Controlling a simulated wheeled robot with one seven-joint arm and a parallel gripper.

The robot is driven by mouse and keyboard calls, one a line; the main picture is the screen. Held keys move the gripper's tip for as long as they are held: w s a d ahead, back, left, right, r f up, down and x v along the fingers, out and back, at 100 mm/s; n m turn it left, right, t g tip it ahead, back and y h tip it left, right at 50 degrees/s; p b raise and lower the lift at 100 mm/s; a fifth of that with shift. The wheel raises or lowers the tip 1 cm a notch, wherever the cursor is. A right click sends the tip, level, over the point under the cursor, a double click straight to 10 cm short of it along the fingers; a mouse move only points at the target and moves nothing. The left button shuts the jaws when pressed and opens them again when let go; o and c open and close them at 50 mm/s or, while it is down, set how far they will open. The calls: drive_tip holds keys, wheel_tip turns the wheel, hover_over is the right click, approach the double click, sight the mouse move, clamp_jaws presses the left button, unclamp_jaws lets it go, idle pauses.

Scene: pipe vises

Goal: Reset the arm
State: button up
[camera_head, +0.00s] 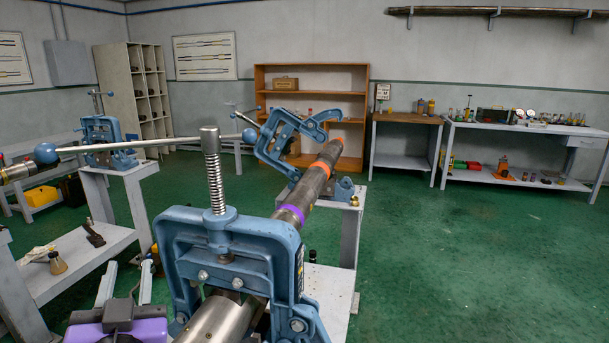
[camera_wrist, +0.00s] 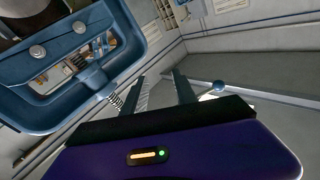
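My gripper (camera_head: 128,265) is at the lower left of the head view, its purple body at the bottom edge and its two grey fingers pointing up. The fingers are apart with nothing between them. It also shows in the wrist view (camera_wrist: 159,76), again with a gap between the fingers. A blue pipe vise (camera_head: 240,240) stands just right of my gripper, and its blue frame (camera_wrist: 75,115) fills the upper left of the wrist view. A long pipe (camera_head: 318,188) with purple and orange bands runs through it to a second blue vise (camera_head: 283,140), whose yoke is tilted.
A third blue vise (camera_head: 108,145) stands on a stand at the left. Green floor (camera_head: 440,270) is clear at the right. Shelves and benches line the walls.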

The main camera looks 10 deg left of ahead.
drive_tip(key=s+d+f+n, duration=0.1)
drive_tip(key=s+d+f, duration=0.3)
drive_tip(key=d, duration=0.5)
drive_tip(key=s+d+f+n, duration=0.1)
drive_tip(key=d+f, duration=0.6)
drive_tip(key=d, duration=0.3)
drive_tip(key=s+d+f+n, duration=0.1)
drive_tip(key=s+d+f, duration=0.3)
drive_tip(key=d, duration=0.5)
drive_tip(key=s+d+f+m+h, duration=0.2)
drive_tip(key=s+d+h, duration=0.1)
drive_tip(key=s+d, duration=0.4)
drive_tip(key=s+d+f+m+h, duration=0.2)
drive_tip(key=s+d+h, duration=0.2)
drive_tip(key=s+d, duration=0.4)
drive_tip(key=s+d+f+m+g+h, duration=0.1)
drive_tip(key=s+d+m+h, duration=0.2)
drive_tip(key=s+d, duration=0.5)
drive_tip(key=d, duration=0.3)
drive_tip(key=shift+d+f+h, duration=0.25)
drive_tip(key=shift+f+h, duration=0.15)
